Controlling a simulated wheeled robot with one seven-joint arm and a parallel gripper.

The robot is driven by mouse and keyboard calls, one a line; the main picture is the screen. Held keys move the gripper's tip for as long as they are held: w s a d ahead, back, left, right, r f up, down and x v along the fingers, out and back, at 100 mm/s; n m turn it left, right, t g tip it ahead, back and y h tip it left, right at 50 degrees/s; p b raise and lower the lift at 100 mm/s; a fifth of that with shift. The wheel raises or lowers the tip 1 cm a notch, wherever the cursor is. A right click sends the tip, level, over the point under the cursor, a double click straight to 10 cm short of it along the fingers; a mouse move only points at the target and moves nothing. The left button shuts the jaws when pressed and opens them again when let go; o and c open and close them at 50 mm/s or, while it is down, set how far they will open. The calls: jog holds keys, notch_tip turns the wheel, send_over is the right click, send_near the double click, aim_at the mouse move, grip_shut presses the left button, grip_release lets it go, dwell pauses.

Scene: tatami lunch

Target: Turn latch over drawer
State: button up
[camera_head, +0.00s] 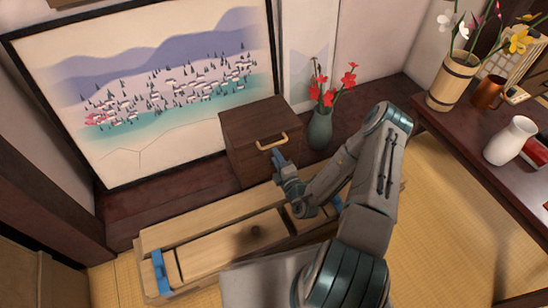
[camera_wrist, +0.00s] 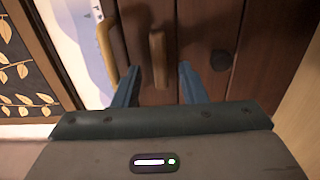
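The drawer is in a small dark brown wooden cabinet (camera_head: 245,125) against the back wall. Its curved tan handle (camera_head: 272,142) also shows at the left of the wrist view (camera_wrist: 107,50). A short wooden bar that looks like the latch (camera_wrist: 158,55) lies upright in the wrist picture on the cabinet front. My gripper (camera_head: 277,154) is at the cabinet front, just below the handle in the head view, and hides the latch there. In the wrist view my gripper (camera_wrist: 158,75) is open, with one blue finger on each side of the latch. I cannot tell whether the fingertips touch it.
A green vase with red flowers (camera_head: 320,127) stands close to the cabinet's right. A wooden bench-like piece with blue bands (camera_head: 210,232) lies in front of it. A large framed picture (camera_head: 150,80) leans behind. A dark table (camera_head: 460,130) holds vases at right.

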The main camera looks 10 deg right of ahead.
jog(key=shift+w+a, duration=0.2)
jog(key=shift+w, duration=0.85)
